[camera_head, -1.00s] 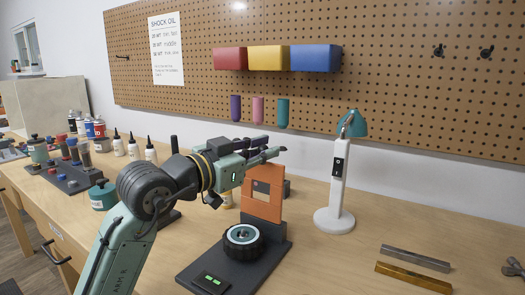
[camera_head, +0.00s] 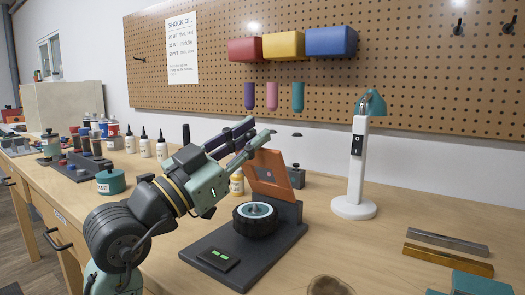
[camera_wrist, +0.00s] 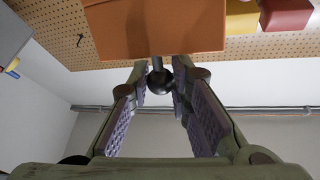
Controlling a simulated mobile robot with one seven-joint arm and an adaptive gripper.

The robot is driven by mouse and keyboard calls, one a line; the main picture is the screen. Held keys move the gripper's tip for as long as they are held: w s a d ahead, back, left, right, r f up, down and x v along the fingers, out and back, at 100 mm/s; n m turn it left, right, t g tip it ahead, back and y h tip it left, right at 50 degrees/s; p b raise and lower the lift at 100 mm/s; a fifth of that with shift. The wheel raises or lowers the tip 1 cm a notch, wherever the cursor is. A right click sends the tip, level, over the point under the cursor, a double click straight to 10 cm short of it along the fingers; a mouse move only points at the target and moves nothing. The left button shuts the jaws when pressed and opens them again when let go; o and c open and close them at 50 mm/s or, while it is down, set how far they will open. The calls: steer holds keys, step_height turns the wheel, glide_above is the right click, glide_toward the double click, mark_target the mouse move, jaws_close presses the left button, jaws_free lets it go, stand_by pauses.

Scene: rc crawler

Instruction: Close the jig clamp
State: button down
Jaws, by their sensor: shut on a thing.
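The jig clamp has a dark base (camera_head: 221,247), an orange hinged plate (camera_head: 296,178) with an opening, and a black-tyred wheel (camera_head: 256,220) with a teal rim seated in front. The plate stands raised and tilted above the wheel, not lying on it. My gripper (camera_head: 262,133) is at the plate's top edge. In the wrist view, my gripper's fingers (camera_wrist: 160,74) converge on a dark ball knob (camera_wrist: 160,82) on a short stem, and the orange plate (camera_wrist: 155,30) fills the top. The fingers partly hide the contact.
A white lamp (camera_head: 353,175) with a teal head stands to the right of the jig. Metal bars (camera_head: 447,241) lie at the right. Bottles (camera_head: 144,143) and a teal pot (camera_head: 110,182) stand at the left. A pegboard (camera_head: 420,90) backs the bench.

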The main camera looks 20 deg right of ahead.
steer(key=s+a+f+b, duration=0.3)
steer(key=a+f+b, duration=0.1)
steer(key=f+b, duration=0.1)
steer(key=shift+f, duration=0.3)
steer(key=shift+s+a, duration=0.1)
stand_by(0.3)
steer(key=c, duration=1.5)
jaws_free()
steer(key=shift+o, duration=0.2)
steer(key=shift+a, duration=0.1)
steer(key=s+a+f, duration=0.1)
steer(key=s+a, duration=0.5)
steer(key=a, duration=0.7)
